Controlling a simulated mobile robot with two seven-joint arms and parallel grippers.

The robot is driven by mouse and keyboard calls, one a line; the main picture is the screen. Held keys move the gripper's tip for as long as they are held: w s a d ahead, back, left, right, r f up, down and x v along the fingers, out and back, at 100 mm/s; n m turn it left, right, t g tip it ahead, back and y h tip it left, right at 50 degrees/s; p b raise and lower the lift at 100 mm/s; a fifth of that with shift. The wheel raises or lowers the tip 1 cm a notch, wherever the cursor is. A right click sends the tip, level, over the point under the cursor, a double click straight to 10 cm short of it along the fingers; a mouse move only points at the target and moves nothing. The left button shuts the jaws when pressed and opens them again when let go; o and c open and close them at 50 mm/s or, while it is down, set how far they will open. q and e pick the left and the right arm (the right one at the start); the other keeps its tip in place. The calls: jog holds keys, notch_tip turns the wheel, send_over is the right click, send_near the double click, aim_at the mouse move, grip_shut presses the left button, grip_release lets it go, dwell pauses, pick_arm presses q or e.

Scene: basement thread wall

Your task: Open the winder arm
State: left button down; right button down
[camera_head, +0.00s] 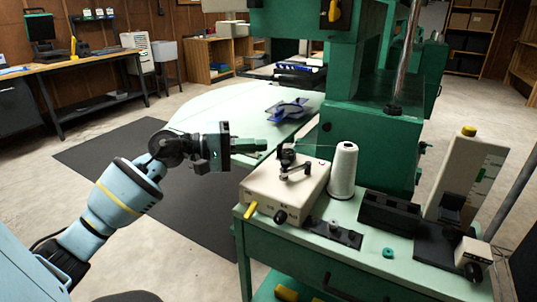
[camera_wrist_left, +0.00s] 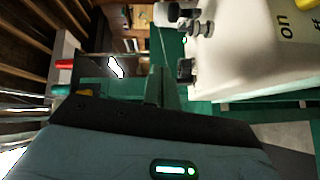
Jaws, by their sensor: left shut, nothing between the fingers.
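The beige winder (camera_head: 284,193) sits on the green cart top, with a yellow tab and a black knob on its front. Its small dark winder arm (camera_head: 292,168) stands on top; I cannot tell its exact position. A white thread cone (camera_head: 343,170) stands upright just right of the winder. My left gripper (camera_head: 262,146) is shut and empty, a little left of the winder arm and apart from it. In the left wrist view the shut fingers (camera_wrist_left: 160,88) point toward the winder's side, and the winder body (camera_wrist_left: 250,50) fills the upper right. My right gripper is out of view.
The tall green machine (camera_head: 370,110) rises behind the winder. The pale green table (camera_head: 225,112) with a blue clamp-like part (camera_head: 288,110) lies behind my gripper. Black holders (camera_head: 390,213) stand on the cart at right. The dark floor mat (camera_head: 110,150) is clear.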

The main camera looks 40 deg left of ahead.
aim_at(297, 168)
pick_arm(q)
jog(key=shift+x, duration=1)
jog(key=shift+s+d+f+p, duration=0.2)
jog(key=shift+s+d+p, duration=0.2)
jog(key=shift+d, duration=0.45)
jog(key=shift+s+d+f+p, duration=0.25)
jog(key=shift+s+d, duration=0.2)
jog(key=shift+d, duration=0.35)
jog(key=shift+d, duration=0.15)
